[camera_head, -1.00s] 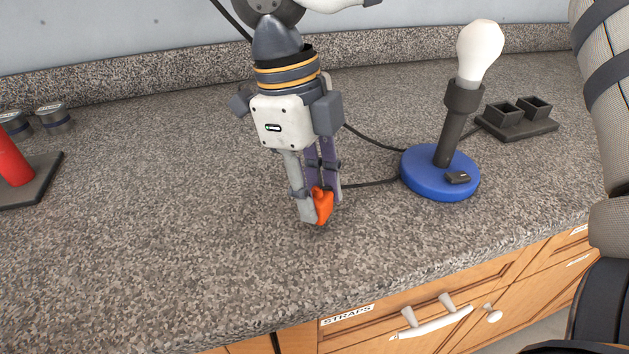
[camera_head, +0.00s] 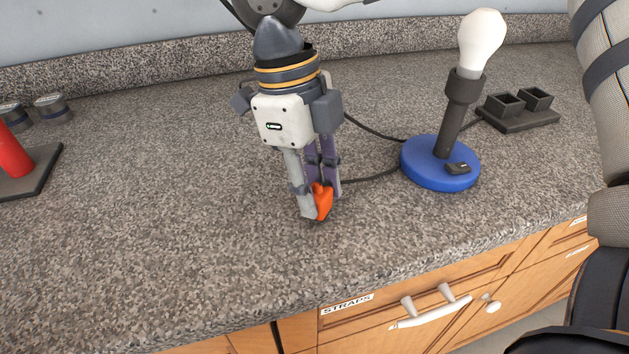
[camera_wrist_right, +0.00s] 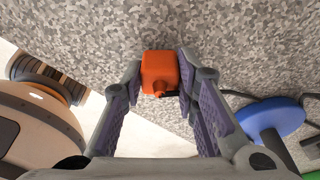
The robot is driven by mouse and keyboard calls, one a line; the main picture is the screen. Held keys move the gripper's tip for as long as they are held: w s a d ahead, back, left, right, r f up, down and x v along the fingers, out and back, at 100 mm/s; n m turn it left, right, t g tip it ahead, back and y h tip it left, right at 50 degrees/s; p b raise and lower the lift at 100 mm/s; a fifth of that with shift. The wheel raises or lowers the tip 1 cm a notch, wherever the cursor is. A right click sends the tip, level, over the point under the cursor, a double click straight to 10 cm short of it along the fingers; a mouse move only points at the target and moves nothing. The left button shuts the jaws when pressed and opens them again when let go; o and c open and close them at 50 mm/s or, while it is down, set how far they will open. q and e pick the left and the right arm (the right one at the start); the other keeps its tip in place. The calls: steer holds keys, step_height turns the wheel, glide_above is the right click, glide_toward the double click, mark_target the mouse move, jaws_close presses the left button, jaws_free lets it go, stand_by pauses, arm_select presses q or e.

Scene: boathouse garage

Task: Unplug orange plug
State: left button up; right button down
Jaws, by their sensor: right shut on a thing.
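My right gripper (camera_head: 316,212) points down over the granite countertop and is shut on the orange plug (camera_head: 324,200). In the right wrist view the plug (camera_wrist_right: 160,72) is an orange block between the two fingers, with a short dark part at its lower right. A dark cord (camera_head: 372,180) runs from behind the gripper to the blue-based lamp (camera_head: 425,173), which has a white bulb. The plug's underside is hidden, and I cannot tell whether it touches the counter. No socket shows under it. My left gripper is out of view.
A dark block with two square cups (camera_head: 518,112) stands behind the lamp at right. A red cylinder (camera_head: 12,155) on a dark base and small round tins (camera_head: 52,107) are at left. Drawers with a white handle (camera_head: 430,313) lie below the counter's front edge. The counter's left middle is clear.

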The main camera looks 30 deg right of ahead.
steer(key=shift+f, duration=0.25)
stand_by(0.3)
steer(key=c, duration=1.2)
jaws_free()
steer(key=shift+r, duration=0.1)
steer(key=r, duration=0.4)
steer(key=w+a+r, duration=0.1)
steer(key=r, duration=0.2)
steer(key=w+r, duration=0.1)
steer(key=r, duration=0.3)
steer(key=shift+a+r, duration=0.15)
steer(key=shift+r, duration=0.15)
jaws_close()
